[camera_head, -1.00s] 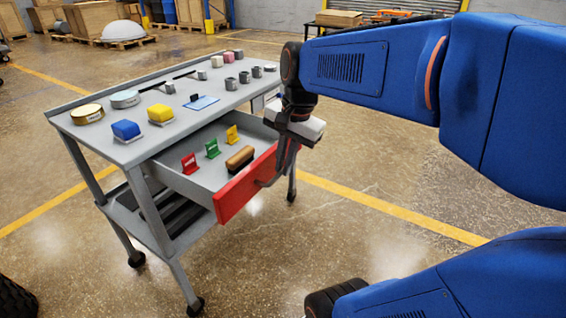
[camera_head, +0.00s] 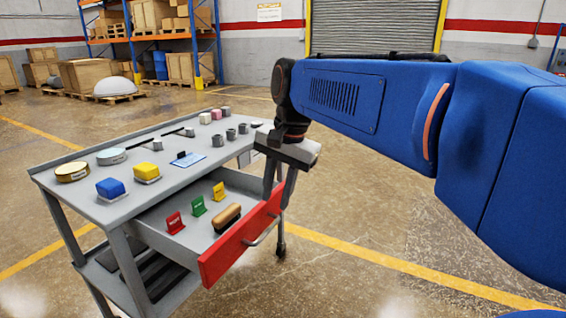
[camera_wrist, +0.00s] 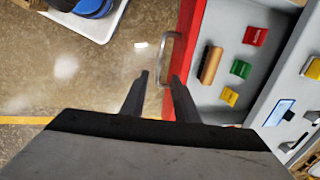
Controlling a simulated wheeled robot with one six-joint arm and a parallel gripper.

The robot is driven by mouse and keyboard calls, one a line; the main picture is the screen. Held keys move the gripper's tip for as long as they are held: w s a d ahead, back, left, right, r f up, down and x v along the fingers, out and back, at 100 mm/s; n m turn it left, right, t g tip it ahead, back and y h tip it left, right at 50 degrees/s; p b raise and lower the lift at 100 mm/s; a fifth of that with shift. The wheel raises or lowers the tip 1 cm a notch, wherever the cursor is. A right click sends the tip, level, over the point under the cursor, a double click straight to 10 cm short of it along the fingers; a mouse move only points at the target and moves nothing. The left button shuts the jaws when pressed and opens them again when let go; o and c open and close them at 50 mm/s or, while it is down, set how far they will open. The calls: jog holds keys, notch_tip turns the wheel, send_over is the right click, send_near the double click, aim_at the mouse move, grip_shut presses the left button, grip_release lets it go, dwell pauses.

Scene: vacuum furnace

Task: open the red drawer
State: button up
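The red drawer (camera_head: 228,248) of the grey cart is pulled out, with its inside showing. Its metal handle (camera_head: 262,231) is on the red front; it also shows in the wrist view (camera_wrist: 176,42). My gripper (camera_head: 275,204) points down by the right end of the red front. In the wrist view its two fingers (camera_wrist: 160,76) are apart, with the handle's near end between or just beyond the tips. I cannot tell whether they touch it. Nothing is gripped. The drawer holds a brown-topped brush (camera_head: 227,217) and red, green and yellow tags.
The cart top (camera_head: 150,205) carries round tins (camera_head: 72,171), blue and yellow blocks, a blue card and several grey cups. Open floor lies in front of the drawer. Crates and shelving stand far behind.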

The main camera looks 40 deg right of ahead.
notch_tip(320, 180, up, 9)
jog(key=s, duration=0.1)
jog(key=shift+s+d+f, duration=0.2)
jog(key=shift+s+d, duration=0.1)
jog(key=shift+d, duration=0.05)
dwell(0.3)
jog(key=s+a+f+n+t, duration=0.1)
jog(key=s+a+f+n, duration=0.1)
jog(key=f+n, duration=0.2)
jog(key=s+a+f+n+t, duration=0.1)
jog(key=f+n, duration=0.3)
jog(key=f, duration=0.6)
jog(key=s+a+f+n, duration=0.2)
jog(key=f+n, duration=0.3)
jog(key=f, duration=0.3)
jog(key=shift+s+a+t+h, duration=0.3)
jog(key=shift+a+t+h, duration=0.1)
jog(key=shift+a, duration=0.45)
